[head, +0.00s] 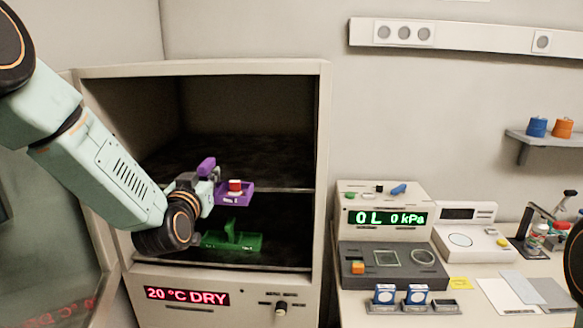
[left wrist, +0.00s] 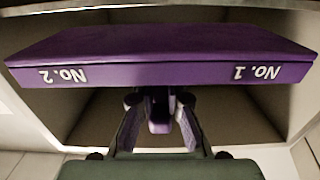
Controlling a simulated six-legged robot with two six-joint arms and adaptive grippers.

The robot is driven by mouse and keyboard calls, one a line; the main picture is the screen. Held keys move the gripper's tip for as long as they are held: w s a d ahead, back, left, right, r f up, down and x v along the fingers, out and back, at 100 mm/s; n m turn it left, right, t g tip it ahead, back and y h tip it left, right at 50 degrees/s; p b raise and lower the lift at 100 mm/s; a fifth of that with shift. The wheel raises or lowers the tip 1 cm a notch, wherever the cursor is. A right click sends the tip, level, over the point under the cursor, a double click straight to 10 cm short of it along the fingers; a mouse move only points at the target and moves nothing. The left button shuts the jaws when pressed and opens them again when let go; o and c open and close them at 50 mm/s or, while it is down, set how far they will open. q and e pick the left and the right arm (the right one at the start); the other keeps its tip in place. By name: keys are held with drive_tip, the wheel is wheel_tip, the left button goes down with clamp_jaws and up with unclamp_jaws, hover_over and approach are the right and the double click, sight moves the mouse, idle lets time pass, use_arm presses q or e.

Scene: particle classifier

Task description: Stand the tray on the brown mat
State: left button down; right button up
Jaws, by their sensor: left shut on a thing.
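A purple tray (head: 234,193) is inside the open cabinet at upper-shelf height, with a red and white round piece (head: 235,186) on it. My left gripper (head: 211,180) reaches in from the left and is shut on the tray's purple handle. In the left wrist view the tray (left wrist: 160,58) spans the picture, its edge marked No. 1 and No. 2. There the fingers (left wrist: 160,112) close around a purple part below it. A green tray (head: 232,242) sits lower in the cabinet. I cannot make out a brown mat. My right gripper is not in view.
The cabinet (head: 323,150) has side walls and a wire shelf (head: 290,190) close to the tray. Right of it, a bench holds a pressure display (head: 390,218), a dark grey unit (head: 395,275), small blue-and-white boxes (head: 385,293) and a scale (head: 470,241).

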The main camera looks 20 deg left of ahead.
sight(228, 201)
use_arm(q)
drive_tip(key=shift+w+a+r, duration=0.1)
drive_tip(key=shift+a, duration=0.15)
drive_tip(key=shift+d+r, duration=0.15)
drive_tip(key=shift+r, duration=0.1)
drive_tip(key=d, duration=0.1)
drive_tip(key=s+d+r+m+h, duration=0.1)
drive_tip(key=d, duration=0.1)
drive_tip(key=d+r+h, duration=0.1)
drive_tip(key=shift+s+d+r, duration=0.2)
drive_tip(key=shift+s, duration=0.1)
drive_tip(key=shift+s+d+f+m+h+b, duration=0.3)
drive_tip(key=shift+d+f+m+h, duration=0.15)
drive_tip(key=shift+d, duration=0.2)
drive_tip(key=s+d+f+m+h+b, duration=0.2)
drive_tip(key=s+f+b, duration=0.4)
drive_tip(key=f, duration=0.6)
drive_tip(key=s+d+f+m+g+h+b, duration=0.1)
drive_tip(key=s+d+f+h+b, duration=0.3)
drive_tip(key=f, duration=0.9)
drive_tip(key=s+d+f+m+h+b, duration=0.3)
drive_tip(key=s+d+f+b, duration=0.3)
drive_tip(key=s+f+b, duration=0.3)
wheel_tip(228, 201, down, 4)
drive_tip(key=shift+s+d+f+g+h, duration=0.15)
drive_tip(key=shift+d+g+h, duration=0.2)
drive_tip(key=shift+d+g, duration=0.05)
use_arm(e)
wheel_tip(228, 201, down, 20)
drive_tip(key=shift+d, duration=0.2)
